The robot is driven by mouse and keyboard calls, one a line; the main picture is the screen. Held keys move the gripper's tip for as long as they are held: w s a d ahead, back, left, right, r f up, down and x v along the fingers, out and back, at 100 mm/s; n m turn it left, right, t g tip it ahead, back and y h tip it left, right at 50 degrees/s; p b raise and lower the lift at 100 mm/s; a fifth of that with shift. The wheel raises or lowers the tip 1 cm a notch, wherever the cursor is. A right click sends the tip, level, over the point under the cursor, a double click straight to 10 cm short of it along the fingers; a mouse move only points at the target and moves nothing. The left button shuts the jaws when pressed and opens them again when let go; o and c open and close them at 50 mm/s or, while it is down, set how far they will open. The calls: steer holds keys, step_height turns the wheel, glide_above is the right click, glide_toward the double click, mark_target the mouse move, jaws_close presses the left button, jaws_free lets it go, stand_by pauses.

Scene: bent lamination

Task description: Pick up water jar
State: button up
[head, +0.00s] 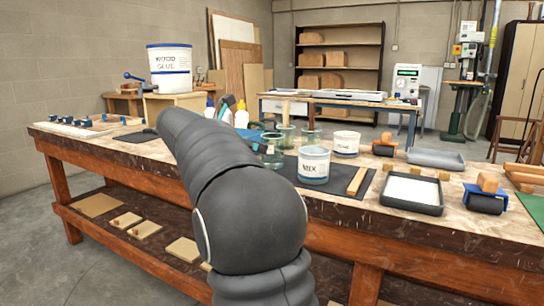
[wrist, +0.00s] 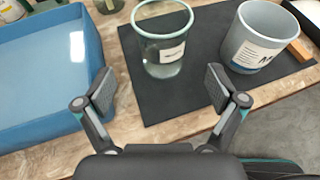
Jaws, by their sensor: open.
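A clear glass jar with a green-tinted rim and a small white label (wrist: 163,60) stands upright on a dark mat in the wrist view. Its label is too small to read, so I cannot confirm that it is the water jar. A similar glass jar (head: 271,152) shows in the head view, left of the MIX tub. My gripper (wrist: 160,90) is open and empty. Its fingers are on the near side of the jar, one to each side, apart from it. In the head view my arm hides the gripper.
The white MIX tub (head: 313,168) stands close right of the jar; it also shows in the wrist view (wrist: 262,40). A blue tray (wrist: 35,128) lies left of my gripper. More glass jars (head: 287,135) stand behind. The dark mat (wrist: 190,95) is bare in front of the jar.

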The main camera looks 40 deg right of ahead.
mark_target(274, 144)
steer(key=x, duration=0.9)
steer(key=shift+s+d+f+b, duration=0.1)
steer(key=shift+s+f+b, duration=0.15)
steer(key=shift+b, duration=0.15)
steer(key=shift+w, duration=0.1)
steer(key=c, duration=1.5)
steer(key=shift+r, duration=0.2)
steer(key=shift+r+p, duration=0.35)
steer(key=shift+r, duration=0.7)
steer(key=shift+r+p, duration=0.3)
steer(key=shift+r, duration=0.6)
steer(key=shift+s+a+r, duration=0.1)
steer(key=shift+s+r, duration=1.05)
steer(key=shift+s, duration=0.8)
steer(key=shift+s+a+r, duration=0.1)
steer(key=shift+s+r, duration=1.05)
steer(key=shift+s, duration=0.75)
steer(key=shift+s+a+r, duration=0.1)
steer(key=shift+s+r, duration=1)
steer(key=shift+s, duration=0.85)
